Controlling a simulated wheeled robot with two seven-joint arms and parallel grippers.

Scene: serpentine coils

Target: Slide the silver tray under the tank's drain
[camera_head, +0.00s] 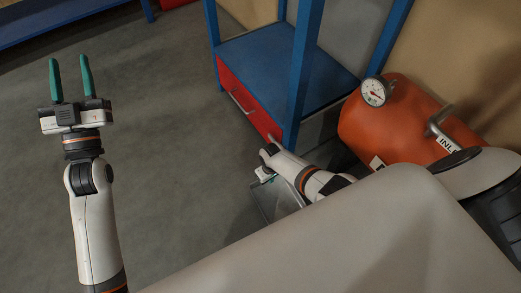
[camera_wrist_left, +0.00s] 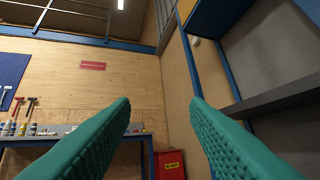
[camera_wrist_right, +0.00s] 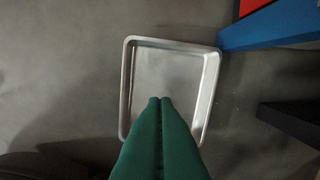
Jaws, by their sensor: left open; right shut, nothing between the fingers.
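The silver tray (camera_wrist_right: 172,70) lies on the floor in the right wrist view, a shallow rectangle with a raised rim. In the head view a part of it (camera_head: 257,206) shows beside my right arm. My right gripper (camera_wrist_right: 160,102) is shut and empty; its fingertips appear over the tray, and I cannot tell whether they touch it. The orange tank (camera_head: 405,120) lies at the right in the head view, with a pressure gauge (camera_head: 375,92) and an inlet pipe. Its drain is not visible. My left gripper (camera_head: 71,80) is open and empty, raised over bare floor at the left.
A blue shelf frame (camera_head: 300,75) with a red drawer (camera_head: 248,101) stands next to the tank. A blue post (camera_wrist_right: 265,28) is close to the tray's right side in the right wrist view. The grey floor (camera_head: 165,110) at the left is clear.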

